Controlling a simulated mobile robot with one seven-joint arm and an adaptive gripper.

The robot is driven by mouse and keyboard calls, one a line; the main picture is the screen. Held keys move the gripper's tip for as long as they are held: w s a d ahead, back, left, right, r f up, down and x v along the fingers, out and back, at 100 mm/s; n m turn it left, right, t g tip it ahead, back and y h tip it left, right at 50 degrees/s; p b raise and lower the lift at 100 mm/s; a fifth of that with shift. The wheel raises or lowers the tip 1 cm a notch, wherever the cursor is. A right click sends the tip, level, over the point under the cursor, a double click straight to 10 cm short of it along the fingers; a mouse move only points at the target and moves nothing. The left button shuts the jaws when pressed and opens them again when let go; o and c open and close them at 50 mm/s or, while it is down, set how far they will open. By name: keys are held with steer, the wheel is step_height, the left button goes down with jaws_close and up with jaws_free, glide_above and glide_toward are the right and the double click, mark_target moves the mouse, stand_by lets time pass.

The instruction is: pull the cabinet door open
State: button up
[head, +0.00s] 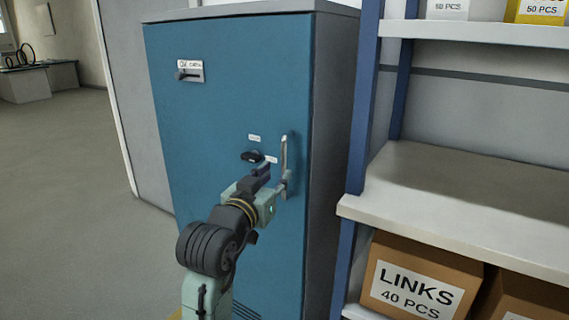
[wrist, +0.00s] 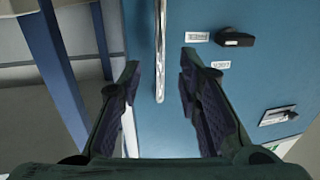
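The blue cabinet door (head: 215,120) stands shut in its grey cabinet; it also fills much of the wrist view (wrist: 250,90). Its upright silver handle (head: 284,152) is near the door's right edge in the head view. In the wrist view the handle bar (wrist: 160,50) runs down from the top, between my fingers. My gripper (wrist: 160,66) is open, with a visible gap on each side of the bar. In the head view my gripper (head: 277,180) is at the lower part of the handle. A dark knob (head: 252,156) is left of the handle, with small labels near it.
A latch plate (head: 190,71) is high on the door. A shelf rack (head: 450,205) with blue posts stands close on the right, holding a "LINKS" box (head: 418,282). The floor (head: 70,180) to the left is open.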

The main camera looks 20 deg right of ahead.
mark_target(283, 166)
steer(key=p+x, duration=0.1)
steer(key=x, duration=0.5)
steer(key=shift+w+d, duration=0.1)
jaws_close()
stand_by(0.7)
